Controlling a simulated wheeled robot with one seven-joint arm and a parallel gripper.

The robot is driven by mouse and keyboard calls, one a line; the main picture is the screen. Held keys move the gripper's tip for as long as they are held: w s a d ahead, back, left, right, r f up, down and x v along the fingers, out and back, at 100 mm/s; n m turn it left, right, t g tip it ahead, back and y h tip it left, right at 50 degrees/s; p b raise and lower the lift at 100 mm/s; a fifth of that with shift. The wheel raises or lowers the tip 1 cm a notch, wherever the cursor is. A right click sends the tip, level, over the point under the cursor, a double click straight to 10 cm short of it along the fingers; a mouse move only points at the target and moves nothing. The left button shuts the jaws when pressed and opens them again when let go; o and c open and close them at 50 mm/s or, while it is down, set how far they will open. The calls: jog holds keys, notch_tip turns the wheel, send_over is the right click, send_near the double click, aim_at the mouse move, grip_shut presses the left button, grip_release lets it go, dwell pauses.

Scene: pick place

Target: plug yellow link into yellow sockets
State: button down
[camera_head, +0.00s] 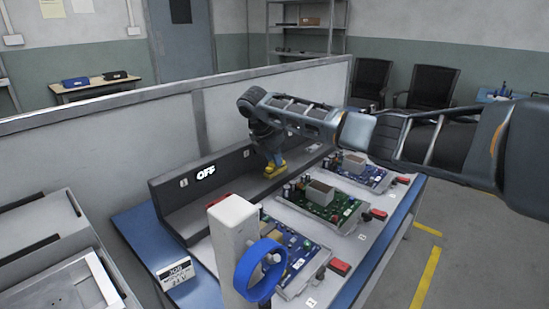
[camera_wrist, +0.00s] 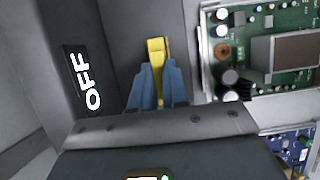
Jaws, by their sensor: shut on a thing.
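The yellow link (camera_wrist: 157,50) is between the blue fingers of my gripper (camera_wrist: 158,78) in the wrist view, its end sticking out past the tips. In the head view the yellow link (camera_head: 275,170) shows just under my gripper (camera_head: 268,155), over the ledge of the grey console (camera_head: 168,205). My gripper is shut on the link. I cannot tell whether the link touches the ledge. I cannot make out the yellow sockets apart from the link. A lit OFF sign (camera_head: 206,173) is on the console's upright face and also shows in the wrist view (camera_wrist: 84,80).
A green circuit board (camera_head: 325,200) and blue boards (camera_head: 362,172) lie on the blue-edged table (camera_head: 130,235) right of the console. A red piece (camera_head: 217,200) sits on the ledge. A white post with a blue ring (camera_head: 260,270) stands in front. A partition (camera_head: 240,105) runs behind.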

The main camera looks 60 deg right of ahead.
jog(key=shift+f, duration=0.2)
jog(key=shift+c, duration=2.1)
grip_release()
jog(key=shift+r, duration=0.15)
jog(key=shift+r+p, duration=3.45)
jog(key=shift+p, duration=0.1)
jog(key=shift+s+f, duration=0.1)
